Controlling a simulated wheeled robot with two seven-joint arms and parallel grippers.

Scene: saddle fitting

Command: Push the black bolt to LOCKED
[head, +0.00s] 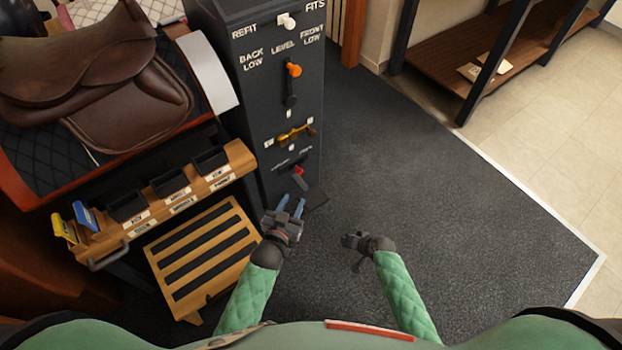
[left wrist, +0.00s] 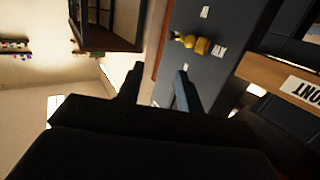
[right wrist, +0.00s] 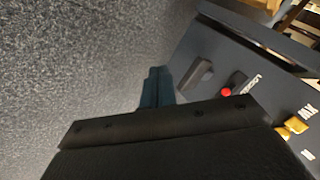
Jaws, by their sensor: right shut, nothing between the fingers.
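The black bolt (head: 301,183), a dark piece with a red part beside it, sits low on the dark grey panel (head: 262,98). In the right wrist view the red spot (right wrist: 226,92) shows against a dark slot with a small label, partly unreadable. A dark block (right wrist: 198,77) juts out beside it. My left gripper (head: 290,204) is open and empty, just below the bolt in the head view; its spread fingers show in the left wrist view (left wrist: 157,82). My right gripper (head: 347,240) is shut and empty, right of and below the bolt, over the floor.
Above the bolt are a brass handle (head: 294,135), an orange-tipped lever (head: 292,72) and a white knob (head: 287,20). A wooden tray rack (head: 240,157) and slatted step (head: 200,255) stand left. A saddle (head: 130,90) is upper left. Dark floor (head: 450,200) at right is clear.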

